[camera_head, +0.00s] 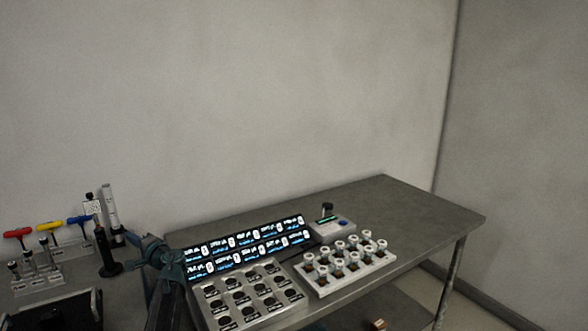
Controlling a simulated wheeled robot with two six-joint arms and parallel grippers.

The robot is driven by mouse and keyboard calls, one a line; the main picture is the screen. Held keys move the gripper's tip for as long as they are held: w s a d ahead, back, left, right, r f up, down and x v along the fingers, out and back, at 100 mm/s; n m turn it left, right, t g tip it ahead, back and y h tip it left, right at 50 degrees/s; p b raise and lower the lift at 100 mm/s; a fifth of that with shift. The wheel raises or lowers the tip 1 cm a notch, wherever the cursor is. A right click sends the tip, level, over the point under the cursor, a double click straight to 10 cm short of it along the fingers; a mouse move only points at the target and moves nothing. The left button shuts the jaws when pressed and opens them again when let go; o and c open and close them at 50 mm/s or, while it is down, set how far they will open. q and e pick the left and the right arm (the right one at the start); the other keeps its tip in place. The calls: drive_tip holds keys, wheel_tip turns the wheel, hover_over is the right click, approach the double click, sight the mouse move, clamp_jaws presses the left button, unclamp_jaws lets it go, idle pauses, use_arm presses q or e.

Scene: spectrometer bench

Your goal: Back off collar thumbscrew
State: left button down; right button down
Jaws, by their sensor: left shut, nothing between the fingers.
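A black post on a round foot (109,268) stands on the bench at left, with a small pale block near its top and a pale upright cylinder (111,207) beside it. I cannot make out which part is the collar or its thumbscrew at this size. My left gripper (131,239) is just right of the post, at about the height of its lower half, and points left. It is shut and empty. I cannot tell whether it touches the post. My right gripper is not in view.
T-handled tools in red (18,233), yellow (48,228) and blue stand at far left. Right of my arm are a lit display panel (247,246), a tray with black round wells (290,314), and a white vial rack (374,267). The bench's right end (420,212) is clear.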

sight(118, 234)
use_arm(q)
drive_tip(key=shift+w+a, duration=0.3)
drive_tip(key=shift+a, duration=0.55)
drive_tip(key=shift+w+a, duration=0.25)
drive_tip(key=shift+a, duration=0.6)
drive_tip(key=shift+w+d+f, duration=0.2)
drive_tip(key=shift+w, duration=0.2)
drive_tip(key=shift+f+b, duration=0.3)
drive_tip(key=shift+b, duration=0.25)
drive_tip(key=shift+f+b, duration=0.3)
drive_tip(key=shift+w+d+f, duration=0.1)
drive_tip(key=shift+s+f, duration=0.15)
drive_tip(key=shift+s, duration=0.1)
